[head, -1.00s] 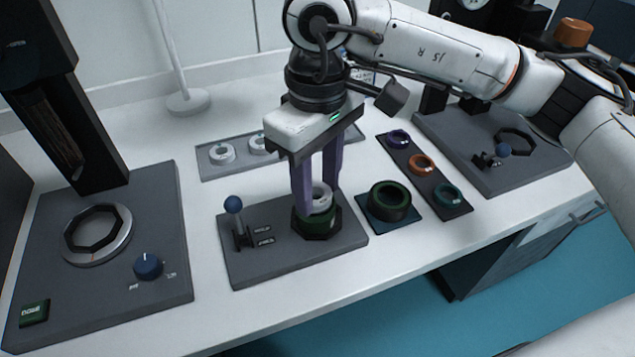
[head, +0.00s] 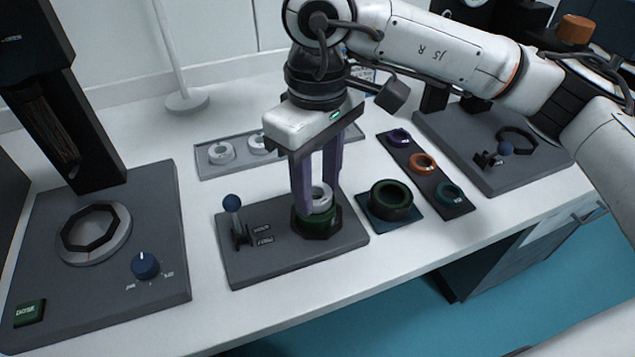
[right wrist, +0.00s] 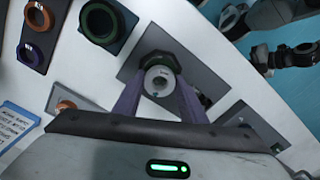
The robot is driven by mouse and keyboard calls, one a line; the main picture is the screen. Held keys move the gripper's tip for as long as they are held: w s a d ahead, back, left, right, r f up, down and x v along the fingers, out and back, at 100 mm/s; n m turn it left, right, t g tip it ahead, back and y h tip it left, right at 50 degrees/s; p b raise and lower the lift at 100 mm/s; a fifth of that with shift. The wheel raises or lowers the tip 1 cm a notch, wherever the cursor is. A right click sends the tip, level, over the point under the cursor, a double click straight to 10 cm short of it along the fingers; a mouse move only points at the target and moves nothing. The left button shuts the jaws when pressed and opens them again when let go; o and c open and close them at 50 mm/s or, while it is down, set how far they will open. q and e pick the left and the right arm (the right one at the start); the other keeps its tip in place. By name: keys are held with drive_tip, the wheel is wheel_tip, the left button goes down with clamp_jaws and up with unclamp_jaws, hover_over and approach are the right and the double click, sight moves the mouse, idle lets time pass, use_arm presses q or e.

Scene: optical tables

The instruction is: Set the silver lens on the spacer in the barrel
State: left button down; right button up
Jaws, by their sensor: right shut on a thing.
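The silver lens (head: 320,197) is a pale ring between the purple fingers of my right gripper (head: 318,205), which is shut on it. It sits right at the mouth of the dark green barrel (head: 318,224), which stands on a grey plate with a lever. In the right wrist view the lens (right wrist: 158,81) lies between the fingertips, over the barrel (right wrist: 162,60). Whether it rests on anything inside the barrel cannot be seen, and the spacer is hidden. My left gripper is not in view.
A blue-knobbed lever (head: 234,210) stands left of the barrel. A dark green ring (head: 391,199) sits on a blue mat to the right, beside a dark tray (head: 435,190) with purple, orange and teal rings. A grey tray (head: 203,167) holding pale rings lies behind.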

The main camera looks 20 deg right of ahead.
idle(0.4)
drive_tip(key=o, duration=1.1)
